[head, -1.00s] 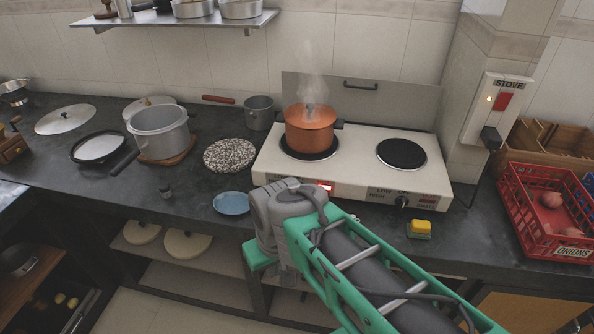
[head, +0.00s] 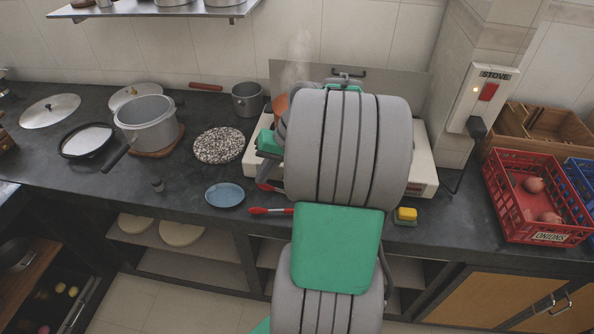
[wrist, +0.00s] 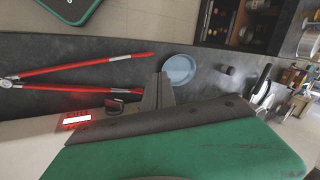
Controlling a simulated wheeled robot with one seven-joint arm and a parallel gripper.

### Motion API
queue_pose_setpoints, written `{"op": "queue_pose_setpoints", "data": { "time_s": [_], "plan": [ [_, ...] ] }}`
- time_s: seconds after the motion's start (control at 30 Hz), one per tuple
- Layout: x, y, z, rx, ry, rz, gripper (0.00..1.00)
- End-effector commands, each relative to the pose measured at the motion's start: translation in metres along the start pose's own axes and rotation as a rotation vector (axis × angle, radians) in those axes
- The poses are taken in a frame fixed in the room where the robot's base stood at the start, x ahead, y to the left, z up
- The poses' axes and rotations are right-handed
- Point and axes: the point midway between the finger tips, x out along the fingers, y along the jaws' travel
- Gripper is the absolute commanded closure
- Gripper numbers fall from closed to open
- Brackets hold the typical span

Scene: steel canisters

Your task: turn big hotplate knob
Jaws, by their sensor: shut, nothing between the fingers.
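The white hotplate (head: 424,165) stands against the back wall, mostly hidden behind my arm in the head view. An orange pot (head: 281,103), partly hidden, steams on its left part. In the wrist view, a red-lit display (wrist: 76,120) shows on the hotplate's front. A small dark part (wrist: 115,106) beside it looks like a knob; I cannot tell its setting. My gripper (wrist: 160,80) is shut and empty. In the wrist view its fingers are to the right of that dark part, apparently apart from it. The head view hides the fingertips.
Red-handled tongs (wrist: 85,66) lie on the counter in front of the hotplate. A blue plate (head: 225,195) is to their left, a yellow sponge (head: 406,215) to the right. A red onion crate (head: 515,210) and the wall stove switch (head: 484,98) are further right.

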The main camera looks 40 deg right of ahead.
Motion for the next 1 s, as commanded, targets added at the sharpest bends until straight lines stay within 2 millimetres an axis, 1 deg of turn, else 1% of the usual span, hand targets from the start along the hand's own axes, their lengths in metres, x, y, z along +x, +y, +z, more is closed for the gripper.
{"op": "queue_pose_setpoints", "data": {
  "time_s": [0.03, 0.07, 0.1, 0.2, 0.3, 0.37, 0.47, 0.57, 0.9, 1.0],
  "plan": [
    [-0.028, 0.035, -0.015, 0.092, 0.023, -0.059, 1.00],
    [-0.040, 0.053, -0.019, 0.132, 0.038, -0.094, 1.00],
    [-0.055, 0.077, -0.022, 0.180, 0.057, -0.139, 1.00],
    [-0.084, 0.125, -0.018, 0.265, 0.101, -0.228, 1.00],
    [-0.100, 0.153, -0.009, 0.309, 0.129, -0.279, 1.00],
    [-0.103, 0.160, -0.006, 0.319, 0.137, -0.293, 1.00],
    [-0.096, 0.160, -0.006, 0.319, 0.137, -0.299, 1.00],
    [-0.080, 0.156, -0.008, 0.318, 0.135, -0.298, 1.00],
    [-0.011, 0.135, -0.022, 0.317, 0.135, -0.297, 1.00],
    [0.006, 0.130, -0.025, 0.316, 0.135, -0.296, 1.00]
  ]
}}
